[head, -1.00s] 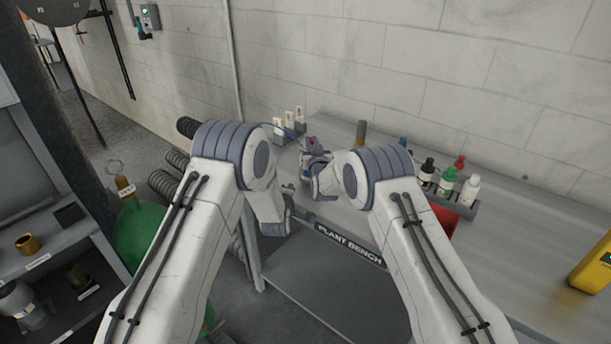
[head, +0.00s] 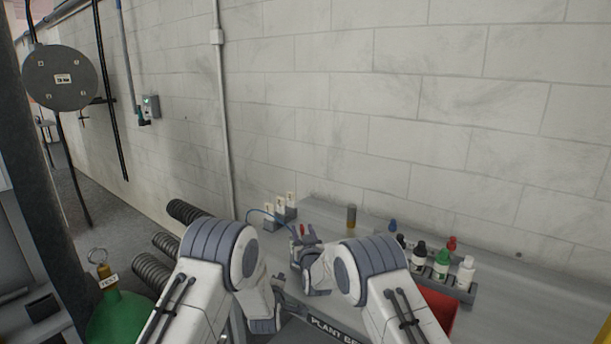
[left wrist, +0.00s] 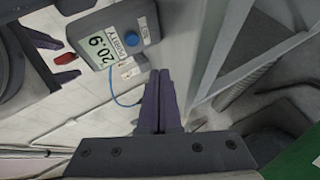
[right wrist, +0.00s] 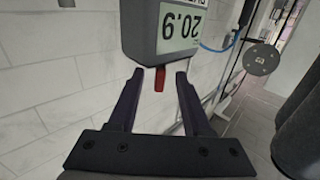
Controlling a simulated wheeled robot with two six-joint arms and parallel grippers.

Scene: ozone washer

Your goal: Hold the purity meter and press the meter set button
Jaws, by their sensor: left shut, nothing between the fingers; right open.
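The purity meter is a blue-grey box with a lit display reading 20.9, seen in the left wrist view (left wrist: 108,38) and the right wrist view (right wrist: 155,35). A red piece (right wrist: 159,78) juts from its end. My right gripper (right wrist: 157,72) is open, its fingers on either side of the red piece, with the meter's body just beyond the tips. My left gripper (left wrist: 160,75) is shut and empty, its tips apart from the meter and beside its display face.
The plant bench (head: 500,300) runs along the tiled wall. A rack of small bottles (head: 440,270) and a red bin (head: 440,308) stand to the right. A green cylinder (head: 118,322) stands at lower left.

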